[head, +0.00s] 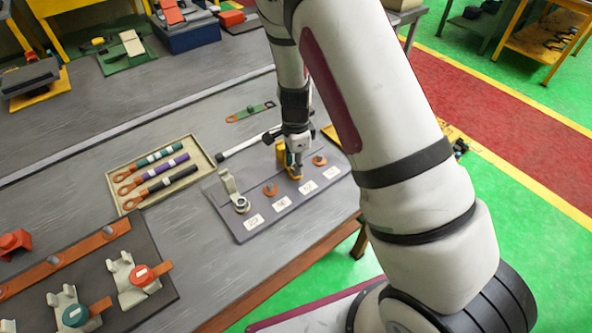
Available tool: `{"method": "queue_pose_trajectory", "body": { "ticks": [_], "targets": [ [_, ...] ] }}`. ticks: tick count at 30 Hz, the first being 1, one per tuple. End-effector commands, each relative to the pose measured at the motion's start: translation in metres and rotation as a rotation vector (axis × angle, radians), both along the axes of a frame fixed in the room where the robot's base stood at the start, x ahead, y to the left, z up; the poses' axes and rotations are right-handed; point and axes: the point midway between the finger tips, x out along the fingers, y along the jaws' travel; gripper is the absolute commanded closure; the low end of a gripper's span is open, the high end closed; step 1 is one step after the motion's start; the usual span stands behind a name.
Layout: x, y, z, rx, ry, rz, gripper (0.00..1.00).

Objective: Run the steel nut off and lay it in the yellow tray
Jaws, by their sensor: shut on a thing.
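My gripper (294,172) points down over the grey board (240,229), at the position between two copper-coloured lugs (270,190) (319,159). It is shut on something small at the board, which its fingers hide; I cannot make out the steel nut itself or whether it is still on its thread. A yellow-orange piece (281,153) shows right beside the fingers. A yellow edge (331,132) shows behind my arm; most of it is hidden, and I cannot tell whether it is the yellow tray.
A pale bracket with a dark ring (240,203) stands at the board's left. White labels line its front. A beige tray (207,153) of cables lies left, and a green strip (250,112) behind. Fixtures (135,281) stand front left. Bare tabletop lies behind the tray.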

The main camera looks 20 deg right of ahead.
Motion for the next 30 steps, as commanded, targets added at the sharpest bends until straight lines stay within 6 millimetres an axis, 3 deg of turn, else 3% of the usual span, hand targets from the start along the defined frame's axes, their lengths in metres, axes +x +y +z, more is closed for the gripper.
{"method": "queue_pose_trajectory", "body": {
  "ticks": [30],
  "targets": [
    [0.0,0.0,0.055,0.0,-0.001,0.001,1.0]
  ]
}}
